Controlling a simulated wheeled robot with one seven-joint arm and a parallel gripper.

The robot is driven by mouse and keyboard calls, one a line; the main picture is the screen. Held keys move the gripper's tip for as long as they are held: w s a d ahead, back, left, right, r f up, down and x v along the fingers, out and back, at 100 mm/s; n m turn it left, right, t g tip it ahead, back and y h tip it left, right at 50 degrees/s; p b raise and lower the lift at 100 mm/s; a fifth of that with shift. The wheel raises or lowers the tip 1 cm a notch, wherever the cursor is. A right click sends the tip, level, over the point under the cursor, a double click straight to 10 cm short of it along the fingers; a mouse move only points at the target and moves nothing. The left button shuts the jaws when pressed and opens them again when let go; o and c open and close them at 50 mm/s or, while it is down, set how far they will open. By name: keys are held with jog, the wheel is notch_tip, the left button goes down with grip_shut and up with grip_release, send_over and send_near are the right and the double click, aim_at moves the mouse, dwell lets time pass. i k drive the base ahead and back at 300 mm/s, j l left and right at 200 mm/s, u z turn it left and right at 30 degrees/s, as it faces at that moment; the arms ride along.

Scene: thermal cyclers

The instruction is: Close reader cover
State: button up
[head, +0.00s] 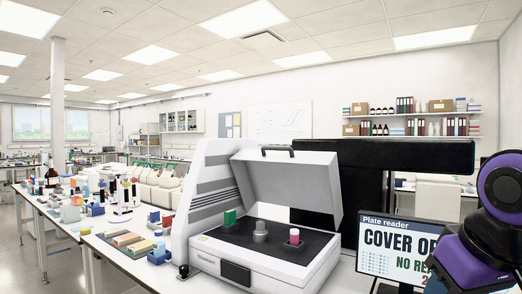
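The reader (245,262) is a light grey bench instrument in the middle foreground of the head view. Its cover (287,185) is raised and tilted up over the back of the deck, with a dark handle (278,150) at its upper edge. On the dark deck (240,236) under it stand a green block (229,217), a grey cylinder (260,231) and a white holder with a pink top (294,237). Part of my arm, purple and black, shows at the right edge. My gripper is not in view.
A large black shape (400,155) stands behind the cover. A grey striped housing (205,190) stands at the left. Benches with bottles and racks extend left.

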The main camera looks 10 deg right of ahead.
aim_at(282, 175)
jog(key=i+j, duration=0.2)
jog(key=j, duration=0.15)
jog(key=i+j, duration=0.15)
jog(key=j, duration=0.2)
jog(key=i+j+z, duration=0.1)
jog(key=j, duration=0.25)
jog(key=i+j, duration=0.25)
jog(key=j, duration=0.15)
jog(key=i+j+z, duration=0.1)
jog(key=j, duration=0.25)
jog(key=i+j, duration=0.25)
jog(key=j, duration=0.15)
